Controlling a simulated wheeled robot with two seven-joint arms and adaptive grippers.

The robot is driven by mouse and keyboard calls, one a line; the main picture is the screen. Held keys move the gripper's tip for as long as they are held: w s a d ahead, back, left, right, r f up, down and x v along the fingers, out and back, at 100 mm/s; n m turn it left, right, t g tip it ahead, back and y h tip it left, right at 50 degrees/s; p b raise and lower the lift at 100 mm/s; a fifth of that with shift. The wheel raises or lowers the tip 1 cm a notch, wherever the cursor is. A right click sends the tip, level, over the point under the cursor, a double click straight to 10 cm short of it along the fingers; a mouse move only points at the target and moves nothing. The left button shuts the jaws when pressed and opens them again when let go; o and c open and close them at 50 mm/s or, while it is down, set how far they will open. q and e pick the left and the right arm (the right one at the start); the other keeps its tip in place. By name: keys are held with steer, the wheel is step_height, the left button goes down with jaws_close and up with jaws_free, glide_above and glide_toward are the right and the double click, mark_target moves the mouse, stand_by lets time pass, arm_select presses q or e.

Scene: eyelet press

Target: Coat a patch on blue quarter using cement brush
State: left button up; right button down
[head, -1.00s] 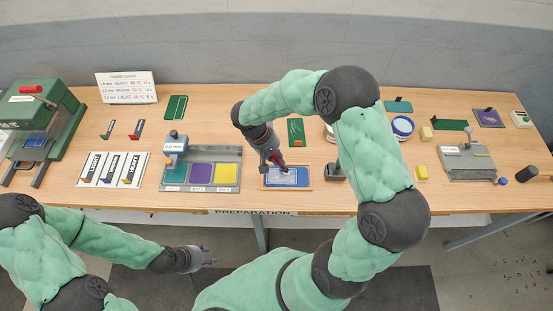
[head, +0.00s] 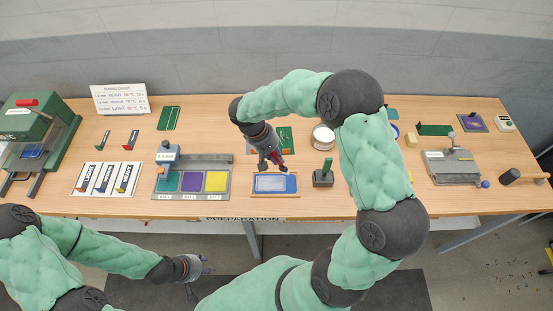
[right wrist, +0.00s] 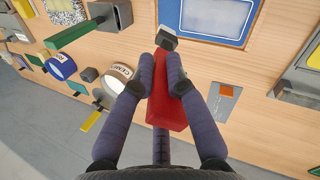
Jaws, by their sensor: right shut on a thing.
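The blue quarter (head: 291,183) lies on a wooden board at the bench's front middle. A white outline on it encloses a paler, greyish-blue patch; it also shows at the top of the right wrist view (right wrist: 180,22). My right gripper (head: 275,164) is shut on the red handle of the cement brush (right wrist: 160,100). The brush's pale tip is by the quarter's far edge; I cannot tell whether it touches. The cement pot (head: 323,135) stands behind and to the right, also in the right wrist view (right wrist: 119,78). My left gripper (head: 206,266) hangs empty before the bench, fingers apart.
A dark block holding a green piece (head: 324,174) stands right of the quarter. A tray with teal, purple and yellow bays (head: 193,194) is to the left. A green press (head: 36,130) is at far left. A grey clamp fixture (head: 450,166) is at right.

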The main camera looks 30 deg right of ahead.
steer(key=shift+a+r+p, duration=0.1)
steer(key=shift+r+p, duration=0.4)
steer(key=shift+r, duration=0.65)
arm_select(q)
steer(key=shift+s+a+r, duration=0.1)
steer(key=shift+s+r, duration=0.1)
steer(key=shift+r, duration=0.5)
